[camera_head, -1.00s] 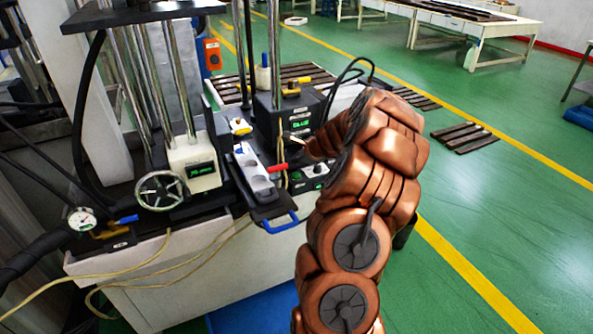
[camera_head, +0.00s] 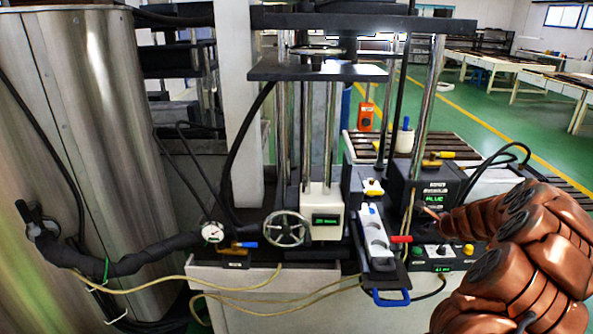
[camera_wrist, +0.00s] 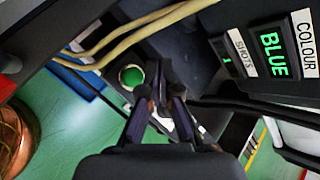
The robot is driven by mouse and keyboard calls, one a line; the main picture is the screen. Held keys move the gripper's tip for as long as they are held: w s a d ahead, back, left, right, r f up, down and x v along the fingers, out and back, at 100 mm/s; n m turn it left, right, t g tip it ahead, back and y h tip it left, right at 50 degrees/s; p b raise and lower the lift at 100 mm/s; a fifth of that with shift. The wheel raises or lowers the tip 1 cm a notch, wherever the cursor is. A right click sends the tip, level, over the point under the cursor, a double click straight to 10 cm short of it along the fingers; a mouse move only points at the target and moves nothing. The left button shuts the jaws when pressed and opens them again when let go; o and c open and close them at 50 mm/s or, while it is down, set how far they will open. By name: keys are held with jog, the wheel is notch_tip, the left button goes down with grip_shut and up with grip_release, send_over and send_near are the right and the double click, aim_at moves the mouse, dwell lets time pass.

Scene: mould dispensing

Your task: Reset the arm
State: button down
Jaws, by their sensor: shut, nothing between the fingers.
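My gripper (camera_wrist: 165,106) shows in the wrist view with its two dark fingers close together and nothing held between them. It is in front of a dark machine housing, beside a green round button (camera_wrist: 131,76). My copper-coloured arm fills the lower right of the head view, and its end points left toward the dispensing machine. The gripper's fingers cannot be made out in the head view. A dark box with a green display reading BLUE (camera_head: 433,199) stands close to the arm's end. The display also shows large in the wrist view (camera_wrist: 273,55).
A white mould (camera_head: 374,232) lies on a dark holder with a blue handle (camera_head: 391,298). Pale hoses (camera_wrist: 135,38) run close above the fingers. A large steel tank (camera_head: 75,130) stands left.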

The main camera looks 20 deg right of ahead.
jog(key=a+r+n, duration=0.1)
jog(key=a, duration=0.2)
jog(key=w+a+r+n+y, duration=0.1)
jog(key=a, duration=0.2)
jog(key=w+a+r+n, duration=0.1)
jog(key=a, duration=0.2)
jog(key=shift+w+r+y, duration=0.2)
jog(key=shift+r+y, duration=0.15)
jog(key=shift+y, duration=0.05)
jog(key=s+a+r+n+g+y, duration=0.1)
jog(key=s+a+r+n, duration=0.2)
jog(key=a, duration=0.7)
jog(key=s+a+r+n+g+y, duration=0.25)
jog(key=a+n, duration=0.35)
jog(key=a, duration=0.3)
jog(key=s+a+r+n+g+y, duration=0.1)
jog(key=s+a+n, duration=0.25)
jog(key=a, duration=0.65)
jog(key=s+a+n+g, duration=0.2)
jog(key=s+a+n, duration=0.35)
jog(key=s, duration=0.25)
jog(key=s+n+g+h, duration=0.4)
jog(key=s+n, duration=0.3)
jog(key=s, duration=1.6)
jog(key=shift+s+a+f+n+h, duration=0.2)
jog(key=shift+s+n+h, duration=0.1)
jog(key=shift+h, duration=0.25)
jog(key=shift+g, duration=0.25)
